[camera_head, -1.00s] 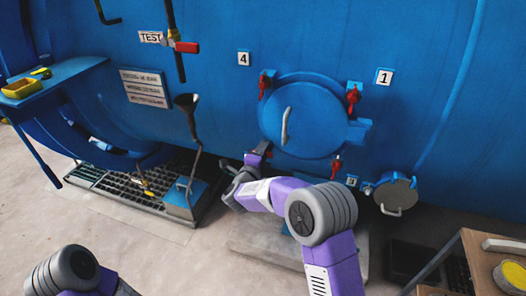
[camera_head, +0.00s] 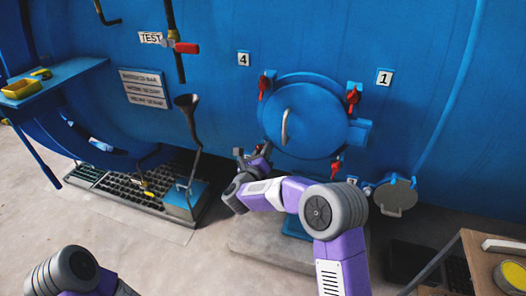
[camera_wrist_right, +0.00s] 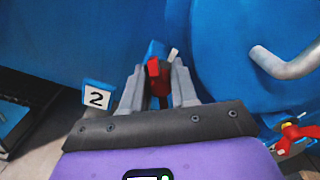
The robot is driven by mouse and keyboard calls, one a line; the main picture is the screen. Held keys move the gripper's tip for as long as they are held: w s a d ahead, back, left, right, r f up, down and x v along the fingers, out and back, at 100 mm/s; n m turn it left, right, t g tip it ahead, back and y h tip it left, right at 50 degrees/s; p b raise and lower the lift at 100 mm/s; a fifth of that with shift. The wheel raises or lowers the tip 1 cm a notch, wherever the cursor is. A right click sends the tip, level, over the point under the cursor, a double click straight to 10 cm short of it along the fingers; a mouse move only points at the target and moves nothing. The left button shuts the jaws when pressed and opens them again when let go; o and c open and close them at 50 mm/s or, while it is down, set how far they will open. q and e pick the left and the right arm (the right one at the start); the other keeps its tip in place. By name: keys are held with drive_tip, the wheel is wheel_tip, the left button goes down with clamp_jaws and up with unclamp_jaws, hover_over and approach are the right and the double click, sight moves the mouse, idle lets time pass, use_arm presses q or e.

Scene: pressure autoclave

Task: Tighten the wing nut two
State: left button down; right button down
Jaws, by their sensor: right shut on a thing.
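The round blue hatch (camera_head: 310,118) with a grey handle (camera_head: 286,127) is set in the blue vessel wall. Wing nut two is at its lower left, largely hidden by my gripper in the head view. In the right wrist view, its red part (camera_wrist_right: 153,68) shows between the fingers, beside the plate marked 2 (camera_wrist_right: 97,98). My right gripper (camera_wrist_right: 158,84) is shut on it; it also shows in the head view (camera_head: 260,155). My left gripper is out of view; only my left arm shows at the bottom left.
Other red wing nuts sit at the hatch's upper left (camera_head: 264,87), upper right (camera_head: 353,97) and lower right (camera_head: 336,168). A small round cover (camera_head: 396,194) is at the lower right. A funnel pipe (camera_head: 190,125) stands left of my right gripper. A wooden table (camera_head: 455,258) is at the right.

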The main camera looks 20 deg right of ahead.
drive_tip(key=m, duration=0.7)
idle(0.5)
drive_tip(key=c, duration=1)
unclamp_jaws()
drive_tip(key=shift+o, duration=0.2)
drive_tip(key=v, duration=0.7)
drive_tip(key=shift+s+a+p, duration=0.15)
drive_tip(key=shift+s+p, duration=0.15)
drive_tip(key=shift+p, duration=0.15)
